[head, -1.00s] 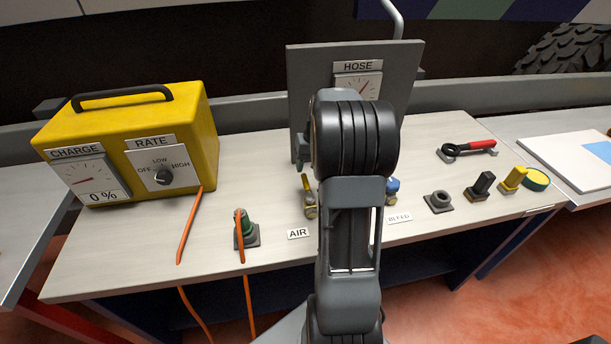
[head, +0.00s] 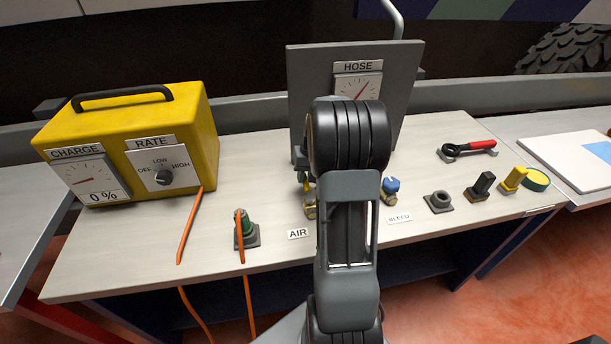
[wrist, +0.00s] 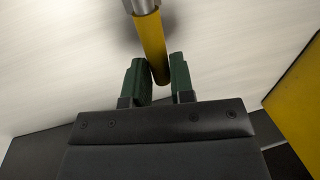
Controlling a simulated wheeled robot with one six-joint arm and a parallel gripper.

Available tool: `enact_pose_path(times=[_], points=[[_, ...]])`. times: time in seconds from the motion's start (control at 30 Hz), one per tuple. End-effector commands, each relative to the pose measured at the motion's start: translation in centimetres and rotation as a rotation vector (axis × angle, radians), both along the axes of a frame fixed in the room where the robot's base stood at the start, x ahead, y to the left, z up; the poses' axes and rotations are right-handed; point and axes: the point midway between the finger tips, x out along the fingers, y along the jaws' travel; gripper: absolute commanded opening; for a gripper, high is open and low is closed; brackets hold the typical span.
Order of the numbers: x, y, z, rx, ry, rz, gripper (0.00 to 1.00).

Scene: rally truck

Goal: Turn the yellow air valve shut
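The yellow air valve (head: 310,207) stands behind the AIR label on the bench, partly hidden by my arm. Its yellow lever (wrist: 151,42) shows in the wrist view, running from a metal stem at the top down to between my fingers. My gripper (wrist: 160,82) is open, with a green-padded finger on each side of the lever's end. The lever is close to the left finger, with a gap to the right one; contact is unclear. In the head view my fingers are mostly hidden behind my arm.
The grey hose panel (head: 407,85) stands behind my arm. A blue-topped valve (head: 390,187) is right of it. The yellow charger (head: 190,115) is at the left, with orange cables and a green-and-grey connector (head: 247,234) in front.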

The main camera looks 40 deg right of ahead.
Motion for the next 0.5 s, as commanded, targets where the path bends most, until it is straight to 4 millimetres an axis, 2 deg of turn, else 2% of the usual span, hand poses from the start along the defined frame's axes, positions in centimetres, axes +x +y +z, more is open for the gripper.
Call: enact_pose_path(times=[0.03,0.23,0.5], points=[[-0.01,-0.01,0.02,0.000,0.000,0.000,0.18],[0.01,-0.01,0.03,0.000,0.000,0.000,0.00],[0.01,-0.01,0.04,0.000,-0.001,0.000,0.00]])
